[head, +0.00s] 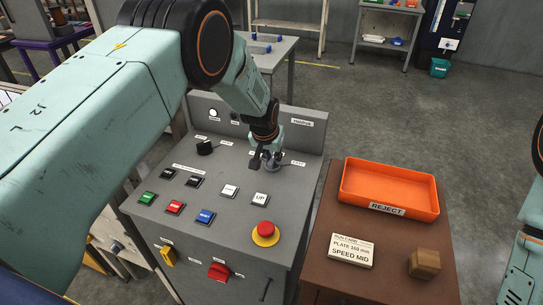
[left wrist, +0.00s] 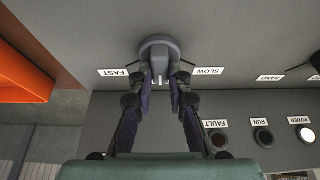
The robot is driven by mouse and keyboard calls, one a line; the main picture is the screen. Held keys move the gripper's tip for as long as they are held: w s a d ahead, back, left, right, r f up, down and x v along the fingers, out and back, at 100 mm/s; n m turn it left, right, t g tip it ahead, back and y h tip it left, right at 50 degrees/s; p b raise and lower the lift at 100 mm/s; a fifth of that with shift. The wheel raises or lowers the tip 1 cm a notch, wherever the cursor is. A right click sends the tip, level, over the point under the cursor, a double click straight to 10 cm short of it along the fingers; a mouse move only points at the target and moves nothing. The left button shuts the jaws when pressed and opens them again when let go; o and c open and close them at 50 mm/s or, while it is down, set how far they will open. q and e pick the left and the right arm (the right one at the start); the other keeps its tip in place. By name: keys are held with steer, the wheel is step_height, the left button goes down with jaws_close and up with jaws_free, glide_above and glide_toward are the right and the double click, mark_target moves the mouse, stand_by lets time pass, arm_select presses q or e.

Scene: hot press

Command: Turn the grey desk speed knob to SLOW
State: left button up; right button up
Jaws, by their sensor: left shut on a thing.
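The grey speed knob (left wrist: 158,52) is on the sloped grey desk, between a FAST label (left wrist: 120,72) and a SLOW label (left wrist: 208,71), which read upside down in the left wrist view. Its raised grip bar stands upright in that picture, with a pale mark at its lower end, about midway between the labels. My left gripper (left wrist: 159,85) is shut on the bar, one finger on each side. In the head view the gripper (head: 264,160) comes down on the knob from above and hides most of it. My right gripper is out of view.
The desk also holds a black knob (head: 204,148), several push buttons and a red emergency stop (head: 264,229). On the brown table to the right are an orange REJECT tray (head: 350,198), a card reading SPEED MID (head: 352,251) and a wooden block (head: 425,263).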

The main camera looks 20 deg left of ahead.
arm_select(q)
jaws_close()
steer(key=shift+f, duration=0.1)
steer(key=shift+f+n+y+b, duration=0.1)
steer(key=shift+n+y+b, duration=0.3)
steer(key=shift+b, duration=0.45)
steer(key=n+y+b, duration=0.1)
steer(key=n+b, duration=0.2)
steer(key=b, duration=0.1)
steer(key=n+y+b, duration=0.1)
steer(key=n+b, duration=0.2)
steer(key=b, duration=0.1)
steer(key=shift+d+f+g+b, duration=0.1)
steer(key=shift+g+b, duration=0.2)
steer(key=shift+g, duration=0.1)
steer(key=n+b, duration=0.2)
steer(key=shift+n+g+y, duration=0.3)
steer(key=shift+r+n+g+y+b, duration=0.25)
steer(key=shift+n+b, duration=0.25)
steer(key=shift+n, duration=0.7)
steer(key=shift+g, duration=0.25)
steer(key=o, duration=0.8)
jaws_free()
steer(key=shift+f, duration=0.1)
